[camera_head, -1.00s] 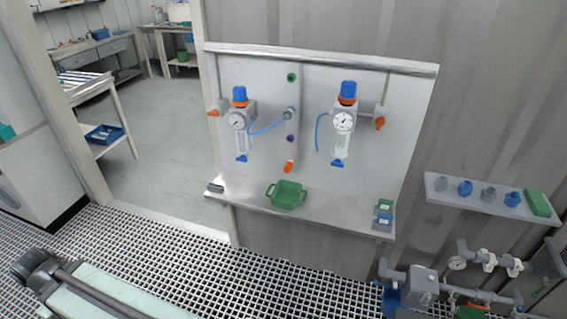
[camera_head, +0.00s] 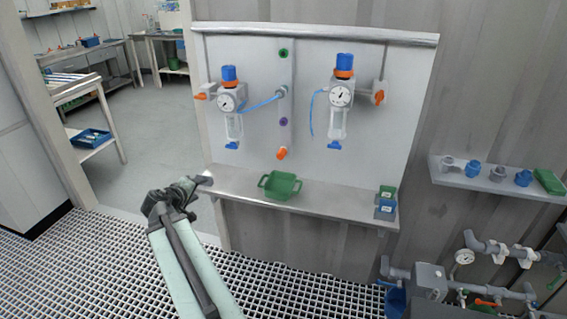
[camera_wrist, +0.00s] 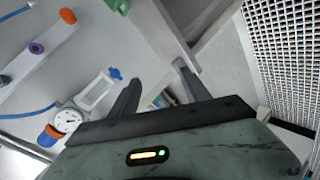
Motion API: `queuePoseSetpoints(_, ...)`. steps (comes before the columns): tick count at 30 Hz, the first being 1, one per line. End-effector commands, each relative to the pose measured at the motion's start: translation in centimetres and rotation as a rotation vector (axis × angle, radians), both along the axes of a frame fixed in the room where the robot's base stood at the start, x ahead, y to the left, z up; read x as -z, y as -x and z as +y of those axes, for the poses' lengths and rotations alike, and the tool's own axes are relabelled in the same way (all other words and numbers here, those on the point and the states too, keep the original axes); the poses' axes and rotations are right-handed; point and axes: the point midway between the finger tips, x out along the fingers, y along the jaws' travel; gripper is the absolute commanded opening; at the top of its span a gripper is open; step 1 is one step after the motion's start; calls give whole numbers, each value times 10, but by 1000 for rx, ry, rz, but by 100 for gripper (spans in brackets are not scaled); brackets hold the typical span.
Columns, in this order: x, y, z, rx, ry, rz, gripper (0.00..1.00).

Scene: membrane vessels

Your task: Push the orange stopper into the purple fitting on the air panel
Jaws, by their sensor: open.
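The orange stopper (camera_head: 282,153) is at the lower end of the air panel's middle strip, and its orange end also shows in the wrist view (camera_wrist: 68,15). The purple fitting (camera_head: 284,121) is just above it on the strip, and shows in the wrist view as a purple-faced round fitting (camera_wrist: 36,48). Nothing visibly covers its face. My gripper (camera_wrist: 155,72) is open, with nothing seen between its fingers. In the head view it is left of the stopper, near the left end of the shelf, apart from stopper and fitting.
Two regulators with gauges (camera_head: 226,102) (camera_head: 340,97) flank the strip. A blue hose (camera_head: 262,104) runs from the left one to a grey fitting. A green tray (camera_head: 281,187) sits on the shelf (camera_head: 335,204) below. A green fitting (camera_head: 284,53) is near the top.

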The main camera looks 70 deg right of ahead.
Motion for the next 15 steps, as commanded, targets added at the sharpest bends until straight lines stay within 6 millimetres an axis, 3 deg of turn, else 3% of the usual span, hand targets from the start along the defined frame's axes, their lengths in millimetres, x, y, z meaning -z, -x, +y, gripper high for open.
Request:
queuePoseSetpoints(1, 11, 22, -30, 17, 66, 17, 55)
queuePoseSetpoints(6, 3, 100, -119, 26, 305, 132, 55)
queuePoseSetpoints(10, 1, 156, -166, 12, 441, 253, 55)
queuePoseSetpoints(15, -1, 199, -194, -13, 524, 368, 55)
